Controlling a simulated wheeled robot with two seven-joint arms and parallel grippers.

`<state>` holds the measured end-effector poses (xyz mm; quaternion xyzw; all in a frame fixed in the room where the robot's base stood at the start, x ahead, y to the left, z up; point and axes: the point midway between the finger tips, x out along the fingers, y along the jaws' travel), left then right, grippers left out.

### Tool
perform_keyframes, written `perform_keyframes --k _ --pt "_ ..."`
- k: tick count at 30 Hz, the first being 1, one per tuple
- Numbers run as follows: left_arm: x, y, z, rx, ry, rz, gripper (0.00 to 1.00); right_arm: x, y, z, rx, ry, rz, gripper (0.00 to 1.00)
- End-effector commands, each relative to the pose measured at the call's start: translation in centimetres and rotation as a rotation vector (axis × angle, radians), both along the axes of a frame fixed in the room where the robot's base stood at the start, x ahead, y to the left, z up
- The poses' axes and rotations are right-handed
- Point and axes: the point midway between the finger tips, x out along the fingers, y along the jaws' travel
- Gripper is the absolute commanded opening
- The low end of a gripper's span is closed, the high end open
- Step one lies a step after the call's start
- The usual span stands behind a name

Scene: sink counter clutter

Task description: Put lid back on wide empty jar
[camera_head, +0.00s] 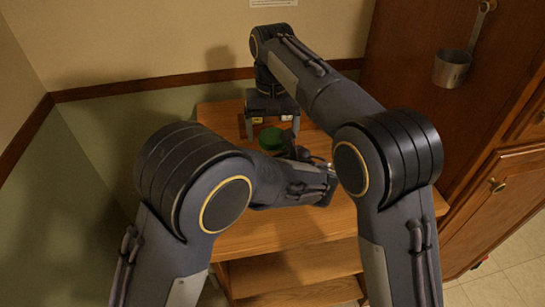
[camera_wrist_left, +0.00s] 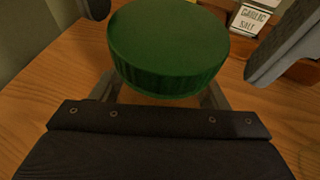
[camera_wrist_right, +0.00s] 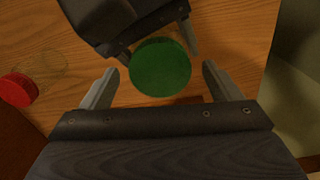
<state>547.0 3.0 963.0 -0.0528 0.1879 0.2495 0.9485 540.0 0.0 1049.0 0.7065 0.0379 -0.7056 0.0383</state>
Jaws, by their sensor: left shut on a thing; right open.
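The round green lid (camera_wrist_left: 168,45) has a ridged side and lies level. It also shows in the right wrist view (camera_wrist_right: 160,67) and in the head view (camera_head: 271,138). My left gripper (camera_wrist_left: 160,92) has its fingers low at the lid's near side, partly hidden by the lid. It is shut on what appears to be the clear jar under the lid; the glass is hard to make out. My right gripper (camera_wrist_right: 158,85) points down from above, open, with one finger on each side of the lid and gaps between.
A garlic salt container (camera_wrist_left: 252,18) stands in a wooden rack behind the lid. A red lid (camera_wrist_right: 18,90) is at the left of the right wrist view, near a faint clear round outline (camera_wrist_right: 65,62). A metal ladle (camera_head: 452,68) hangs on the right cabinet. Bare wooden counter (camera_head: 255,232) lies in front.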

Motion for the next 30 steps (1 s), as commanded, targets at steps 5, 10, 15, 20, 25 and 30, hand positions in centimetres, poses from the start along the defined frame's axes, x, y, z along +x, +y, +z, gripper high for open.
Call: perform_keyframes --k 5,10,15,20,25,30 --pt "0.0 0.0 0.0 0.0 0.0 0.0 0.04 0.1 0.0 2.7 0.003 -0.005 -0.001 0.84" --pt "0.0 0.0 0.0 0.0 0.0 0.0 0.04 0.1 0.0 5.4 0.001 -0.003 -0.001 0.84" --pt "0.0 0.0 0.0 0.0 0.0 0.0 0.04 0.1 0.0 6.8 0.0 -0.001 -0.002 0.84" --pt "0.0 0.0 0.0 0.0 0.0 0.0 0.04 0.0 0.0 7.1 0.0 -0.001 -0.001 0.84" --pt "0.0 0.0 0.0 0.0 0.0 0.0 0.04 0.0 0.0 7.1 0.0 0.0 -0.001 0.84" --pt "0.0 0.0 0.0 0.0 0.0 0.0 0.9 0.0 0.0 7.1 0.0 0.0 -0.001 0.84"
